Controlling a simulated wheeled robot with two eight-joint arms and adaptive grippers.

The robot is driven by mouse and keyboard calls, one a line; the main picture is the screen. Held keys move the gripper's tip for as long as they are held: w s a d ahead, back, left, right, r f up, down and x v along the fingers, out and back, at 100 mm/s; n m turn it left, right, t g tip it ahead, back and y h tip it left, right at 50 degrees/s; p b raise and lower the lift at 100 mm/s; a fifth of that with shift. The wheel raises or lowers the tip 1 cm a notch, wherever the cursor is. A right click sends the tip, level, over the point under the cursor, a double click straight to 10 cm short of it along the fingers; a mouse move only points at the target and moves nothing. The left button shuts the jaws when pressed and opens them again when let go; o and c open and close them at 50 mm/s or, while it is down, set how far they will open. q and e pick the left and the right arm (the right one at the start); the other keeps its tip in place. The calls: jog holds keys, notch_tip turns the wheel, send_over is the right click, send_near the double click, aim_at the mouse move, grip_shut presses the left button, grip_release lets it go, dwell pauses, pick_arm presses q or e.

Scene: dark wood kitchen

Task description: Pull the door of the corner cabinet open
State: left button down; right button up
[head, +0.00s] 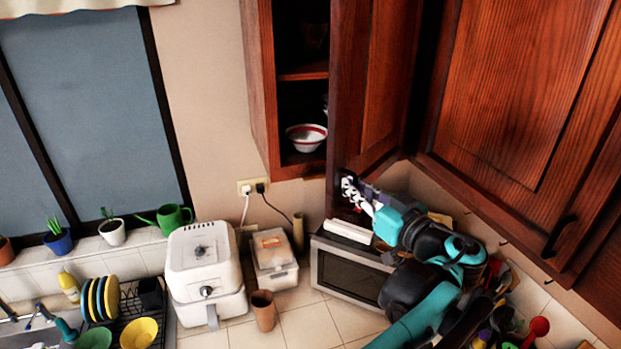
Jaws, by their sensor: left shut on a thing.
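The corner cabinet (258,90) is at the upper middle of the head view. Its dark wood door (383,75) stands open, swung out to the right, and the shelves inside show. A white bowl with a red band (306,137) sits on the lower shelf. My left gripper (352,192), on a teal and black arm, is at the lower free edge of the door. It is shut on the door handle, which the fingers mostly hide. My right gripper is not in view.
A microwave (347,272) stands on the tiled counter below the door and arm. A white air fryer (204,272), a white container (274,262) and a brown cup (263,310) are left of it. Another closed cabinet door (515,100) is at the right.

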pick_arm(q)
jog(key=s+d, duration=0.2)
jog(key=d, duration=0.6)
jog(key=s+d, duration=0.3)
jog(key=d, duration=0.5)
jog(key=shift+s, duration=0.3)
jog(key=c, duration=1.6)
grip_release()
jog(key=v, duration=0.7)
jog(key=shift+s+d, duration=0.15)
jog(key=shift+s, duration=0.05)
